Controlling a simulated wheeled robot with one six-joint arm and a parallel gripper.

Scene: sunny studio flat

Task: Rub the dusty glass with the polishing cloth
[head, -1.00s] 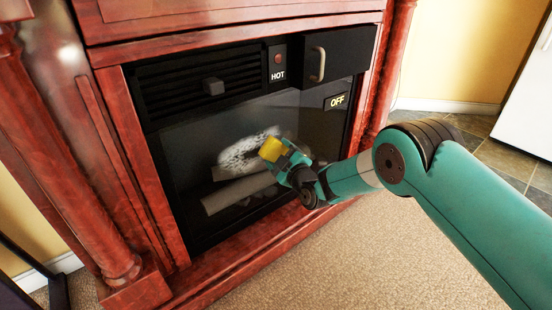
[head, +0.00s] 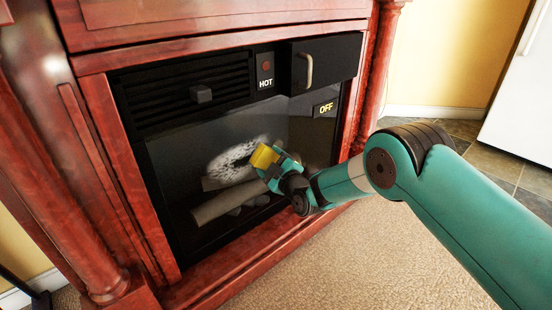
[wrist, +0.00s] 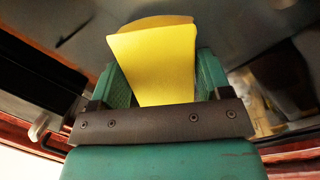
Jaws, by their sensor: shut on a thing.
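The polishing cloth (head: 264,156) is a yellow block-like piece. My gripper (head: 275,165) is shut on it, at the right edge of the dusty patch. In the wrist view the yellow cloth (wrist: 155,62) stands between the two green fingers and hides what lies straight ahead. I cannot tell whether the cloth touches the glass.
An OFF sign (head: 326,108) is at the right. Grey logs (head: 230,200) show behind the glass. Carpet (head: 300,255) in front is clear.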

